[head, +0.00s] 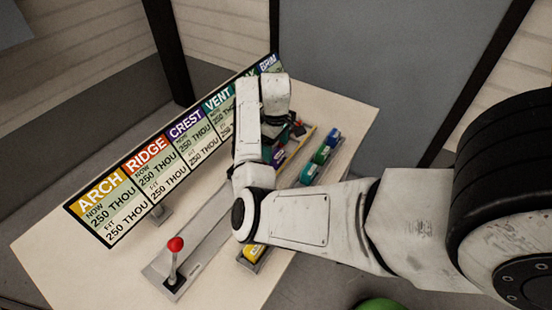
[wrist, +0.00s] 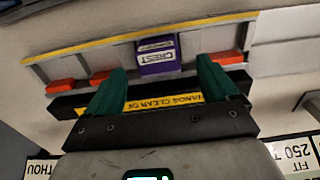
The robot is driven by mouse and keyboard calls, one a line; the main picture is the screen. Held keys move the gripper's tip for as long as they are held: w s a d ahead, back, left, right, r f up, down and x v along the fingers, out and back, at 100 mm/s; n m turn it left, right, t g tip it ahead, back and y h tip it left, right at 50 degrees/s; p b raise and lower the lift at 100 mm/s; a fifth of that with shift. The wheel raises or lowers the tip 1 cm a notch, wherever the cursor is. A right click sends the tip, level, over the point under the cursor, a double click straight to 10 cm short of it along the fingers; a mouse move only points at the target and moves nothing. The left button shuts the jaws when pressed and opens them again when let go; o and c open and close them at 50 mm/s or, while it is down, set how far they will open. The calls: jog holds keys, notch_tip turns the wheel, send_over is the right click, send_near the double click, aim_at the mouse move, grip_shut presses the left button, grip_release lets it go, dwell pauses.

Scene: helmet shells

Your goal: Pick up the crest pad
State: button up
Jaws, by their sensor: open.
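The crest pad (wrist: 158,55) is a purple block with a white CREST label in the wrist view. It sits in a grey rail with a yellow stripe along its far edge. My gripper (wrist: 160,68) is open, with one dark green finger on each side of the pad in the picture. I cannot tell whether the fingers touch it; nothing is seen lifted. In the head view a small purple patch, likely the crest pad (head: 278,158), shows beside my arm, which hides much of the rail.
Orange-red blocks (wrist: 61,87) line the rail on both sides of the pad. A tray on the right holds a blue pad (head: 333,137) and other coloured pads. A long sign board (head: 165,155) stands behind the rail. A red-knobbed lever (head: 175,245) stands at the near end.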

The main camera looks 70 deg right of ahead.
aim_at(277, 153)
jog(key=shift+s+d+f+p, duration=0.1)
jog(key=shift+f+p, duration=0.2)
jog(key=shift+f, duration=1.95)
jog(key=c, duration=1)
